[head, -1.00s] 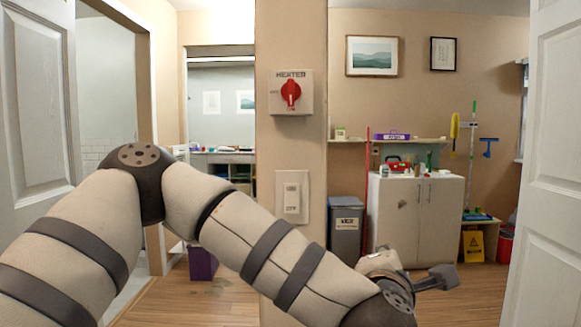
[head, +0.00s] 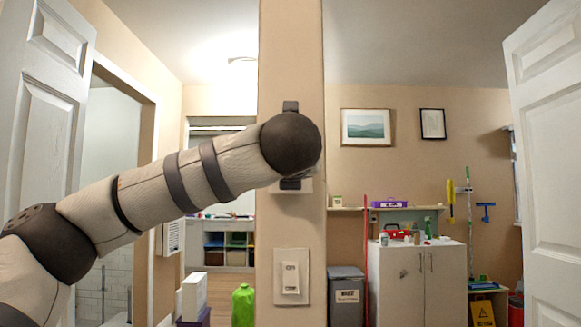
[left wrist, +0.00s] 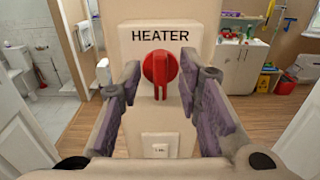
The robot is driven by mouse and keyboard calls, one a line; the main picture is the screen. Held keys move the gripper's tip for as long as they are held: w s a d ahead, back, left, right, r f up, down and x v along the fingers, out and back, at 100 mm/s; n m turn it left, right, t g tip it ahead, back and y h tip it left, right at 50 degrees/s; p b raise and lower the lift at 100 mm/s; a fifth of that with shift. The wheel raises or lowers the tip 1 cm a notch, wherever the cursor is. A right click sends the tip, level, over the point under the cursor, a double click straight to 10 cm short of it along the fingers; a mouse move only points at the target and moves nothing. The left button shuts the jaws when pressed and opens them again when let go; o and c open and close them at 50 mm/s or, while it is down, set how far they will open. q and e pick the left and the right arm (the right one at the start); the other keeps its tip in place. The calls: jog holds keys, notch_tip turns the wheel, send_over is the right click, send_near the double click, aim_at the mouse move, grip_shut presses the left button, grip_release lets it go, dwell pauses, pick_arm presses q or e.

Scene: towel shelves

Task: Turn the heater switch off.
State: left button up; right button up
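The heater switch is a red rotary knob (left wrist: 161,70) on a white box (left wrist: 205,38) labelled HEATER, fixed to the pillar. My left gripper (left wrist: 159,80) is open, with one finger on each side of the knob. I cannot tell whether either finger touches it. In the head view my left gripper (head: 290,146) is in front of the box; my wrist hides the knob and most of the box. My right gripper is not in view.
A white wall switch (head: 290,277) is on the pillar (head: 291,60) below the heater box. White doors stand open at left (head: 45,90) and right (head: 545,150). Behind are a grey bin (head: 346,290), a cabinet (head: 435,285) and shelves.

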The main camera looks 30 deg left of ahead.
pick_arm(q)
jog(key=shift+w+a, duration=0.2)
jog(key=shift+w, duration=0.05)
jog(key=shift+c, duration=0.3)
grip_shut()
